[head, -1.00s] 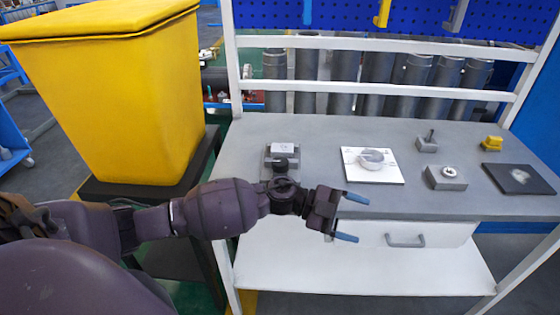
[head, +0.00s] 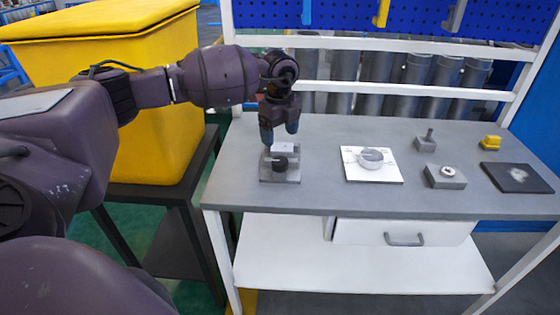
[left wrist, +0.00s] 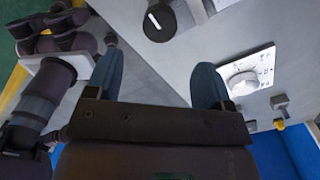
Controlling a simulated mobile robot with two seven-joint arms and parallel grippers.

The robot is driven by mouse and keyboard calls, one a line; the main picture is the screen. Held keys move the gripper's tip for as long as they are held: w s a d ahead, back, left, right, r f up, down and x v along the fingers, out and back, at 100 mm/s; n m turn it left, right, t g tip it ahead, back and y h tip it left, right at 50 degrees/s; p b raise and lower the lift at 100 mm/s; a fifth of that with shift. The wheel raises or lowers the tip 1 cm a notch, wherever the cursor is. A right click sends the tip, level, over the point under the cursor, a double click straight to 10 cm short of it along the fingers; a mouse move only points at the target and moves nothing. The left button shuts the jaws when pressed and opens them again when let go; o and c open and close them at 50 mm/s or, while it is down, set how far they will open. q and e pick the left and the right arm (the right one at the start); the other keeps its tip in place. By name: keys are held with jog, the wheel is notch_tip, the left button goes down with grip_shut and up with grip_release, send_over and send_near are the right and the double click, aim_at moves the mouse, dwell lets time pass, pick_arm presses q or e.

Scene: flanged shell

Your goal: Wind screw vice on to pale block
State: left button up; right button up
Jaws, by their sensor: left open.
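The screw vice (head: 288,177) stands at the left of the grey bench, a grey base with a round black knob (head: 280,164) at its front. The pale block (head: 284,149) sits in it behind the knob. My left gripper (head: 280,134) is open and empty, fingers pointing down, above and just behind the vice. Its fingers partly cover the area around the block. In the left wrist view the black knob (left wrist: 160,23) shows beyond the spread fingers, apart from them; the block cannot be made out there. My right gripper is not in view.
Right of the vice lies a white marked plate (head: 356,174) with a pale round part (head: 371,156). Farther right are a grey block with a ring (head: 445,177), a small grey clamp (head: 426,143), a yellow piece (head: 490,142) and a dark plate (head: 516,180). A yellow bin (head: 150,140) stands left.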

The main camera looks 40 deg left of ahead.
aim_at(280, 161)
pick_arm(q)
notch_tip(280, 161, down, 10)
jog(key=shift+r+b, duration=0.25)
jog(key=shift+b, duration=0.15)
jog(key=c, duration=0.9)
